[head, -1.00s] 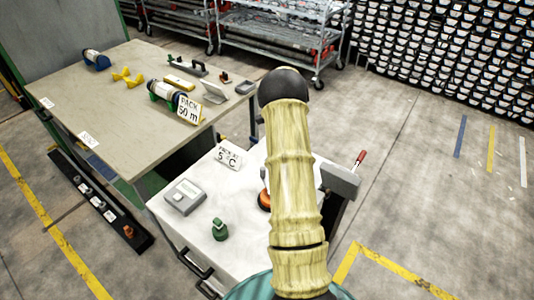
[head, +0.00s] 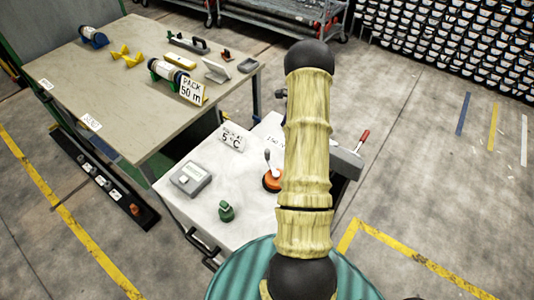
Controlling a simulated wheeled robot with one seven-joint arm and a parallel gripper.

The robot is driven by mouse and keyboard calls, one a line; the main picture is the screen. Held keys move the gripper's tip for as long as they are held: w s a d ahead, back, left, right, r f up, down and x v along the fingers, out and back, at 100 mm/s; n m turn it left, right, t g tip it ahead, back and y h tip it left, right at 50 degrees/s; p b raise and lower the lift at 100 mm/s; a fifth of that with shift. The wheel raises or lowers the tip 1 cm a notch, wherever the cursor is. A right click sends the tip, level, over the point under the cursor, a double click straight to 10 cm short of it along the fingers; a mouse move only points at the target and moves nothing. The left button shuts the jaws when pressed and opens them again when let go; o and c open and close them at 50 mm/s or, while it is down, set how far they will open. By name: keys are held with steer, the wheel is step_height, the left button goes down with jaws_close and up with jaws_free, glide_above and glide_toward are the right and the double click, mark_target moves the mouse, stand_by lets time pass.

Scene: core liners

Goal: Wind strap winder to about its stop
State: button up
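My arm, in a pale yellow ribbed cover, stands in the middle of the head view and hides part of the white cart top (head: 220,168). My gripper is not visible; the arm covers that area. On the cart's right edge is a grey block (head: 347,160) with a red-tipped lever (head: 363,139) sticking up; it may be the strap winder, but I cannot tell for sure. Left of the arm is an orange round piece (head: 271,182) with a pale upright handle, partly hidden by the arm.
The cart also holds a grey meter box (head: 190,178), a small green item (head: 226,211) and a "5 °C" sign (head: 231,139). A larger table (head: 110,90) at left bears cylinders and a "50 m" sign (head: 192,90).

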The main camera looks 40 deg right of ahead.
mark_target(267, 151)
steer(key=p+x, duration=0.1)
steer(key=x, duration=0.4)
steer(key=a+p+x, duration=0.1)
steer(key=x, duration=0.3)
steer(key=w+p+x, duration=0.1)
steer(key=x, duration=0.4)
steer(key=shift+w+a+p, duration=0.15)
steer(key=shift+a+p, duration=0.1)
steer(key=shift+p, duration=0.15)
steer(key=shift+a+f, duration=0.25)
steer(key=shift+f, duration=0.2)
steer(key=shift+s+d+f, duration=0.1)
steer(key=shift+s+d, duration=0.2)
steer(key=shift+d, duration=0.15)
steer(key=shift+a, duration=0.25)
jaws_close()
steer(key=shift+w+a, duration=0.1)
steer(key=shift+a, duration=0.05)
